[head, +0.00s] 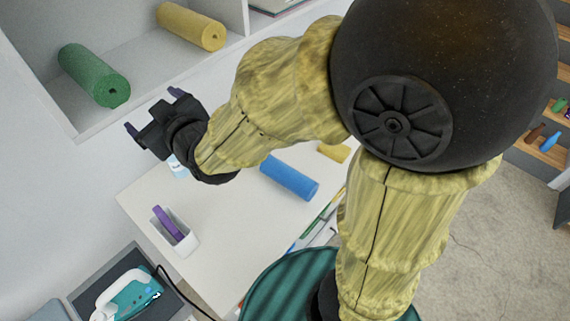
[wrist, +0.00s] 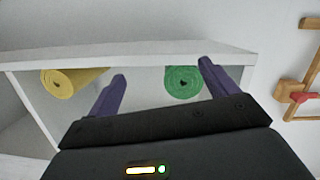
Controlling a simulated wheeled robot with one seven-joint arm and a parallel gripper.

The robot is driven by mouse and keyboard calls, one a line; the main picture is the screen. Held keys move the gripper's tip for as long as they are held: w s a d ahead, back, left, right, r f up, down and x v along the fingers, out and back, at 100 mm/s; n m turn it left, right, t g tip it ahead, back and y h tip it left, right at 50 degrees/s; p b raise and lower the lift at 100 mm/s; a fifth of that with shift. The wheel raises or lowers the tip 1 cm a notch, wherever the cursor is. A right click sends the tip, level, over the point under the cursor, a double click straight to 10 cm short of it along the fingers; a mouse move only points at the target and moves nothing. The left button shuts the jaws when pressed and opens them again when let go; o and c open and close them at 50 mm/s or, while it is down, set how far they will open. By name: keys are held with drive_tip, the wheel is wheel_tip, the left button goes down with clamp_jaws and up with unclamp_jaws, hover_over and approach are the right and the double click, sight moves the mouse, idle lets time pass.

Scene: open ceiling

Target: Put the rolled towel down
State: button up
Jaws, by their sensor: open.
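A green rolled towel (head: 94,75) lies in a white shelf compartment (head: 146,62), with a yellow rolled towel (head: 190,26) lying apart from it. Both also show in the wrist view, green (wrist: 183,84) at centre right and yellow (wrist: 72,82) at left. A blue rolled towel (head: 289,177) lies on the white table below. My gripper (head: 153,110) is open in front of the compartment, close to the green towel. Its two purple fingers (wrist: 162,72) are spread in the wrist view with nothing held between them. I cannot tell which towel is the task's.
The white table (head: 240,235) holds a small white holder with a purple item (head: 167,224), a yellow object (head: 334,152) and a partly hidden bottle (head: 178,167). A teal iron (head: 130,292) sits at lower left. The compartment floor between the towels is clear.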

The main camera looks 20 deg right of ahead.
drive_tip(key=s+d+f+m+g+h, duration=0.1)
drive_tip(key=d+f+m+g+h, duration=0.4)
drive_tip(key=d+f, duration=0.75)
drive_tip(key=s+d+f+m+g+h, duration=0.1)
drive_tip(key=s+d+f+g, duration=0.1)
drive_tip(key=d, duration=0.4)
drive_tip(key=s+d+f+m+g+h, duration=0.1)
drive_tip(key=s+d+f+g, duration=0.1)
drive_tip(key=s+d+g, duration=0.2)
drive_tip(key=s+d, duration=0.1)
drive_tip(key=s, duration=0.2)
drive_tip(key=shift+s+d+m, duration=0.15)
drive_tip(key=shift+d+m, duration=0.2)
drive_tip(key=shift+m, duration=0.05)
